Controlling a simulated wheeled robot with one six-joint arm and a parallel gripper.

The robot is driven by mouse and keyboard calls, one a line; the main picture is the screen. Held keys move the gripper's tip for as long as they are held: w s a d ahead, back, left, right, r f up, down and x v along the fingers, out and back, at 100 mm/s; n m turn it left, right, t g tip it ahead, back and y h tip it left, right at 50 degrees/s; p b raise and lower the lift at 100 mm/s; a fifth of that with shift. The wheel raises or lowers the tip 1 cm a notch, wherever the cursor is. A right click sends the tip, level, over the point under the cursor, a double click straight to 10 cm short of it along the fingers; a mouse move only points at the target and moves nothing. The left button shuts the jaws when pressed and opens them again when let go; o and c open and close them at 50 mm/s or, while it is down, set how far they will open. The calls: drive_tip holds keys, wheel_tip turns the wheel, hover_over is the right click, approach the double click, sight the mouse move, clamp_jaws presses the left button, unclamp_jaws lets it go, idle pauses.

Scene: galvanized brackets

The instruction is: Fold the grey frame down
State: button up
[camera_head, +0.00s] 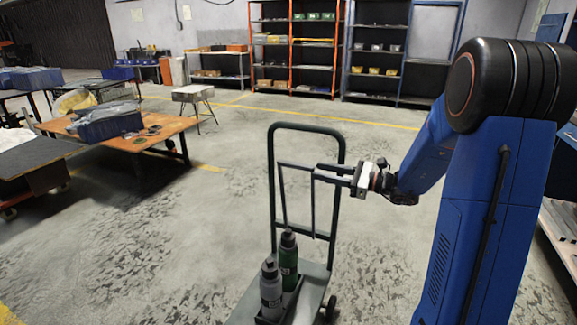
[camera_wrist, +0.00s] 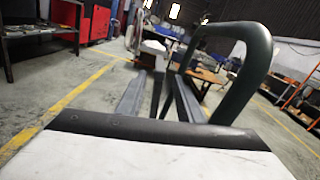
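A hand cart stands on the floor in the head view, with a tall dark green hoop handle (camera_head: 271,185). A thinner grey frame (camera_head: 284,197) stands upright inside the hoop. My gripper (camera_head: 316,172) reaches in from the right, its two long fingers at the frame's upper right part. In the wrist view my gripper (camera_wrist: 160,98) has its fingers apart, with thin dark bars between them that look like the frame. I cannot tell whether the fingers touch it. The hoop handle (camera_wrist: 255,75) arches close by on the right in the wrist view.
A green bottle (camera_head: 288,262) and a grey bottle (camera_head: 270,290) stand in a holder on the cart's deck (camera_head: 311,295). A wooden table (camera_head: 165,134) with a blue bin is at the left. Shelves (camera_head: 292,50) line the back. The floor between is open.

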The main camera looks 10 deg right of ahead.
sight(288, 166)
drive_tip(key=x, duration=1.2)
drive_tip(key=shift+w+a, duration=0.15)
drive_tip(key=shift+a, duration=0.1)
drive_tip(key=shift+c, duration=0.4)
clamp_jaws()
